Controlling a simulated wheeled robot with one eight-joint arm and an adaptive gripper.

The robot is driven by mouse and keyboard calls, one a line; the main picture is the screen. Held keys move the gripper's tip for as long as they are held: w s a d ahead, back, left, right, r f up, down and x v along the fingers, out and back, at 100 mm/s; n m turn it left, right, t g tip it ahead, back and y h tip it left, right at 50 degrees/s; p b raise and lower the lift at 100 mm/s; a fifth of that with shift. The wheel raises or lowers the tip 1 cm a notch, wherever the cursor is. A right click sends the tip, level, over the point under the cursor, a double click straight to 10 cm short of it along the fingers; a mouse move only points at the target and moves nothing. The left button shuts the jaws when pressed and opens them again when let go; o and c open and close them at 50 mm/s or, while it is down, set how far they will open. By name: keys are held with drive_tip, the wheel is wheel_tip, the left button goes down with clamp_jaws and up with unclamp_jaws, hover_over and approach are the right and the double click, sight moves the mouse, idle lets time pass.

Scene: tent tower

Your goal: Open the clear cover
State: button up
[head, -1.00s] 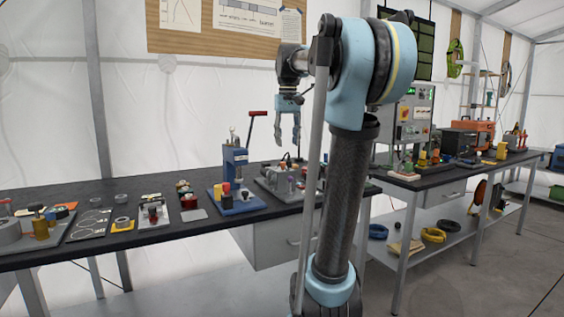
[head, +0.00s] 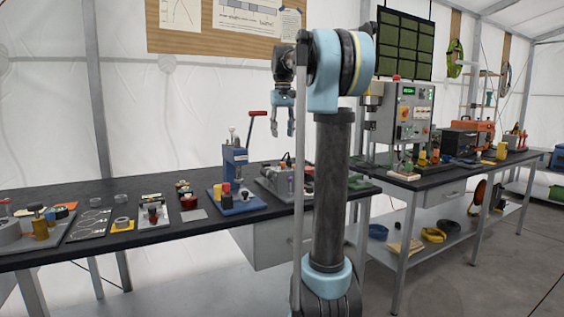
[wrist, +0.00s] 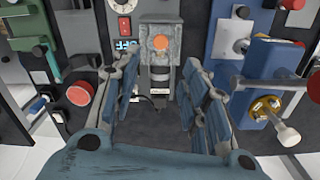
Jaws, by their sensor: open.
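My gripper (head: 282,130) hangs fingers-down above the bench, over the grey fixture board (head: 268,184), with a clear gap below it. In the wrist view my gripper (wrist: 160,75) is open and empty, with one finger on each side. Between and beyond the fingertips is a small grey block with a mottled, see-through-looking top around an orange round spot (wrist: 160,42). It may be the clear cover, but I cannot tell for sure. In the head view the cover is too small to make out.
A blue press (head: 235,165) with a red-tipped lever stands left of the gripper. In the wrist view a blue device (wrist: 272,65) with a red lever is at right, and a red button (wrist: 79,93) is at left. A grey control box (head: 410,110) stands at the right.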

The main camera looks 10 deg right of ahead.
wheel_tip(320, 180, down, 12)
drive_tip(key=shift+r, duration=0.2)
idle(0.4)
clamp_jaws()
